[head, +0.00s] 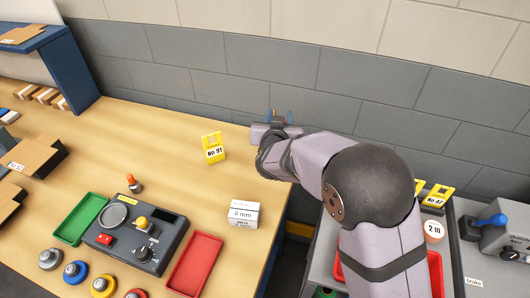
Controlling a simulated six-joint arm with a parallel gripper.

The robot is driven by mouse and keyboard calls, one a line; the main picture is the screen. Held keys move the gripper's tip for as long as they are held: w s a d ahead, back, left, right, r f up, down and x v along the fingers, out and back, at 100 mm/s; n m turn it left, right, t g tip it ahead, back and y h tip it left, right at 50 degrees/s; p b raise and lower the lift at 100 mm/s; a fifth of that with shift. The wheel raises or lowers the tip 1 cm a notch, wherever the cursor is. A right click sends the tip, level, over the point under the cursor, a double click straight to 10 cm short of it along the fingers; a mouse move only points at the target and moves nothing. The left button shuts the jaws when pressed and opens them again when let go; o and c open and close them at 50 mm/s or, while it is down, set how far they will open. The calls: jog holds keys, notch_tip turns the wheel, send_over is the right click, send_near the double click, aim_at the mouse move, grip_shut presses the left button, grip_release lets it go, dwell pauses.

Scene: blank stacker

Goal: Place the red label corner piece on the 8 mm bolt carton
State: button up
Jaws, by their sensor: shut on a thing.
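The white bolt carton (241,219) stands on the wooden bench near its right edge, with a printed "mm" size whose figure I cannot read surely. My gripper (279,118) is up and behind the carton, near the grey wall, well apart from the carton. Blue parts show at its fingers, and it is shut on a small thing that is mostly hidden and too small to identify. I cannot make out a red label corner piece anywhere else.
A yellow "No 91" stand (213,147) is left of my gripper. A red tray (194,265), a dark control box (136,237) and a green tray (80,219) lie left of the carton. A grey unit (468,212) stands right, beyond a gap. Bare bench lies behind the carton.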

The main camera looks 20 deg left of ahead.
jog(key=s+a+r+n+g+y, duration=0.1)
jog(key=s+a+r+n+y, duration=0.15)
jog(key=s+a, duration=0.6)
jog(key=s+a+r+n+g+y, duration=0.1)
jog(key=s+a+r+n+y, duration=0.2)
jog(key=s+a, duration=0.55)
jog(key=s+a+r+p, duration=0.1)
jog(key=s+a+r, duration=0.15)
jog(key=s, duration=0.85)
jog(key=m+t+h, duration=0.2)
jog(key=m+h, duration=0.6)
jog(key=h, duration=0.1)
send_over(244, 210)
notch_tip(244, 210, down, 3)
jog(key=shift+y, duration=0.25)
jog(key=shift+f+p, duration=0.3)
jog(key=shift+f, duration=4.85)
jog(key=shift+f, duration=0.15)
jog(key=o, duration=1)
